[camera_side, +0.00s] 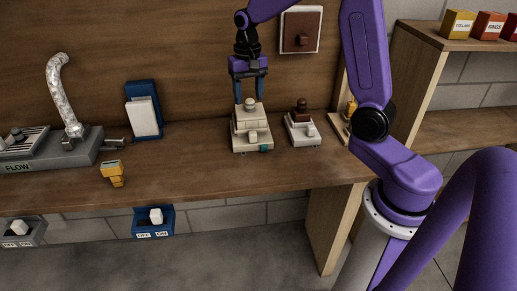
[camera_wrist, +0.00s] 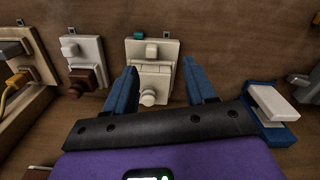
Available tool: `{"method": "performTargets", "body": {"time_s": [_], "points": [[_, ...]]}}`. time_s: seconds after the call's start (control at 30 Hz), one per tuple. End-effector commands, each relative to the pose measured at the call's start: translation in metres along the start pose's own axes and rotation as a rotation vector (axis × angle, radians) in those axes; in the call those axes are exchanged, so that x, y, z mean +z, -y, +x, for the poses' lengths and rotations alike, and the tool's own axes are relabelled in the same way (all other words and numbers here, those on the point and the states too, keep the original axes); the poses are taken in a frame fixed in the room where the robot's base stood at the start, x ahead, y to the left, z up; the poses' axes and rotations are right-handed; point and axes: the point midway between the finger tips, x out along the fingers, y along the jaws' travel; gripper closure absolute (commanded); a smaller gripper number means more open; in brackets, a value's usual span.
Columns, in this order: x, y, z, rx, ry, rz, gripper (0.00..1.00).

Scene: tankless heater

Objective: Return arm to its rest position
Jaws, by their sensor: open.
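My gripper (camera_side: 249,92) points down over a cream device (camera_side: 252,132) with knobs on the wooden bench. In the wrist view my gripper (camera_wrist: 165,85) shows two blue fingers spread apart. The cream device (camera_wrist: 152,66) lies in the gap between them, with a white knob and a small teal part. I cannot tell whether the fingers touch it. Nothing is seen clamped in the jaws.
A white device with a brown knob (camera_side: 301,125) stands just right of the cream one. A blue holder with a white block (camera_side: 143,112), a yellow part (camera_side: 113,173) and a grey unit with a silver hose (camera_side: 65,150) are to the left. Boxes (camera_side: 487,25) sit on the upper right shelf.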

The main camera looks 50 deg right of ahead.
Motion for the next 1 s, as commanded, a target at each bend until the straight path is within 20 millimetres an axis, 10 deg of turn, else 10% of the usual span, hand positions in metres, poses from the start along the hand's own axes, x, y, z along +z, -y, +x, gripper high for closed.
{"method": "performTargets", "body": {"time_s": [0.47,1.0], "points": [[0.139,0.029,-0.014,-0.009,-0.009,-0.658,0.45],[0.276,-0.025,-0.010,-0.022,-0.018,-1.382,0.45]]}}
